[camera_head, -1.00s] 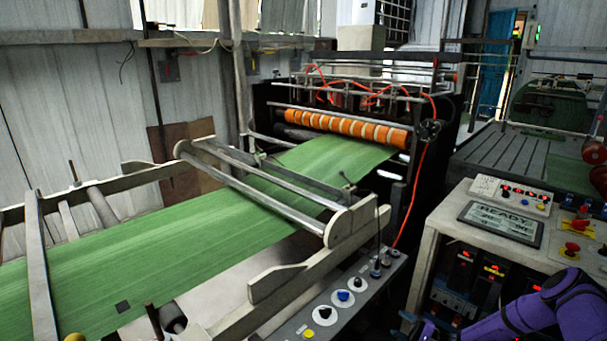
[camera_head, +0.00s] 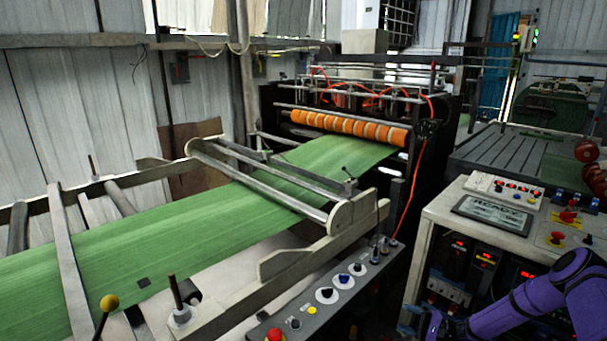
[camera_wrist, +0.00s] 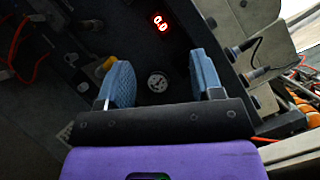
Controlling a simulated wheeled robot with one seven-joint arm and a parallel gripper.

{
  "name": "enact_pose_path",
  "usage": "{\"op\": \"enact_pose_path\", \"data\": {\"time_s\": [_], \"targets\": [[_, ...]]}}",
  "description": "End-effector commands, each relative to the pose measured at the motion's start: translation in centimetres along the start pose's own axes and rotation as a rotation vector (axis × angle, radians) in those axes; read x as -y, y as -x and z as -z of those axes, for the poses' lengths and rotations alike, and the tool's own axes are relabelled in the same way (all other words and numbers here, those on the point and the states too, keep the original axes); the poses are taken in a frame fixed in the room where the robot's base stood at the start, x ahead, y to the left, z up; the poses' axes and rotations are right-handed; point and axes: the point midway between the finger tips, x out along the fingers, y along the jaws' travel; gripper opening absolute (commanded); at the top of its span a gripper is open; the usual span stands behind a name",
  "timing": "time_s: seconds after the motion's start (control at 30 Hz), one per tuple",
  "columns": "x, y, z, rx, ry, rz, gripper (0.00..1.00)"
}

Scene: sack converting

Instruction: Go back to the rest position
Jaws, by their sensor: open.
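My gripper shows in the wrist view (camera_wrist: 160,85) with its two blue fingers apart and nothing between them. In the head view my purple arm is at the lower right, in front of the control cabinet (camera_head: 425,262). The gripper end (camera_head: 425,322) is low at the bottom edge there, small and partly cut off.
A green web (camera_head: 190,225) runs through the machine to the orange-ringed roller (camera_head: 350,127). A panel of knobs (camera_head: 330,294) stands left of my arm. A yellow-knobbed lever (camera_head: 109,302) rises at lower left. The cabinet top carries a READY screen (camera_head: 497,212) and red buttons.

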Motion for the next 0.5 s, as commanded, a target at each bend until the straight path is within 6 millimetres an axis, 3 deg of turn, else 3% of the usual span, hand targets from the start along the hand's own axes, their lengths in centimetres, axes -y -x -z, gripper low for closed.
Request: {"op": "enact_pose_path", "data": {"time_s": [0.27,0.5], "targets": [[4.9,-1.1,-1.9,0.072,0.033,-0.154,0.6],[10.8,-2.6,-5.4,0.146,0.075,-0.367,0.6]]}}
